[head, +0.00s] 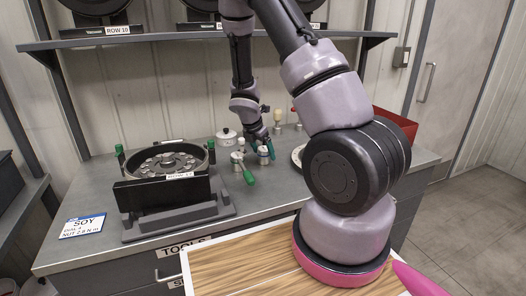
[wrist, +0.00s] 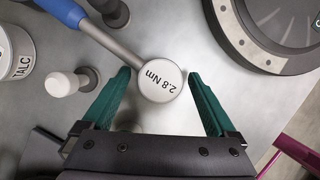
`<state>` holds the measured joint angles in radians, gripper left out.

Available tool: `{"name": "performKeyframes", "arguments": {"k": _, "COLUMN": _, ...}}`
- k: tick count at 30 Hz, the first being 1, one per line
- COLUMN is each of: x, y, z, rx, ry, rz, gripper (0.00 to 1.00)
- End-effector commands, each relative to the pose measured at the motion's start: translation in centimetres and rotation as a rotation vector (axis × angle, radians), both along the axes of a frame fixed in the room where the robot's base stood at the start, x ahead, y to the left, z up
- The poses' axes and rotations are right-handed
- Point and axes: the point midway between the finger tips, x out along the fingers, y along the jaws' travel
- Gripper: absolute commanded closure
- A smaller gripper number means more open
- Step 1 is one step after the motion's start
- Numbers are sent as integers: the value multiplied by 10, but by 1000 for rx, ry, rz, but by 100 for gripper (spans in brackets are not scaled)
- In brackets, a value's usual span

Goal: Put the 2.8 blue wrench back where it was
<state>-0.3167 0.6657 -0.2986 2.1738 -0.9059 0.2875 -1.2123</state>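The blue wrench shows in the wrist view: its round pale head (wrist: 160,82), marked 2.8 Nm, sits between my fingertips, and its grey shaft runs up and left to a blue handle (wrist: 62,10). My gripper (wrist: 159,74) is open, with one green finger on each side of the head. Small gaps show between the fingers and the head. In the head view my gripper (head: 258,156) is low over the grey bench, and the blue handle cannot be made out there. I cannot tell whether the wrench rests on the bench or on a holder.
A white TALC pot (wrist: 14,52) and a white-topped peg (wrist: 62,84) stand to the left. A green-handled tool (head: 248,177) is beside my gripper. A red bin (head: 396,127) stands at right.

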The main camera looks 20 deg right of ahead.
Motion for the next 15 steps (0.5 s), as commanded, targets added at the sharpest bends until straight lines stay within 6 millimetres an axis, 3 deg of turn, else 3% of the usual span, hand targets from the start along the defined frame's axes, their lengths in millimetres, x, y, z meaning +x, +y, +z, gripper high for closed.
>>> {"name": "performKeyframes", "arguments": {"k": 10, "x": 0, "y": 0, "z": 4, "rx": 0, "ry": -1, "rz": -2, "gripper": 8}}
{"name": "performKeyframes", "arguments": {"k": 15, "x": -4, "y": 9, "z": 27, "rx": 3, "ry": -4, "rz": -1, "gripper": 8}}
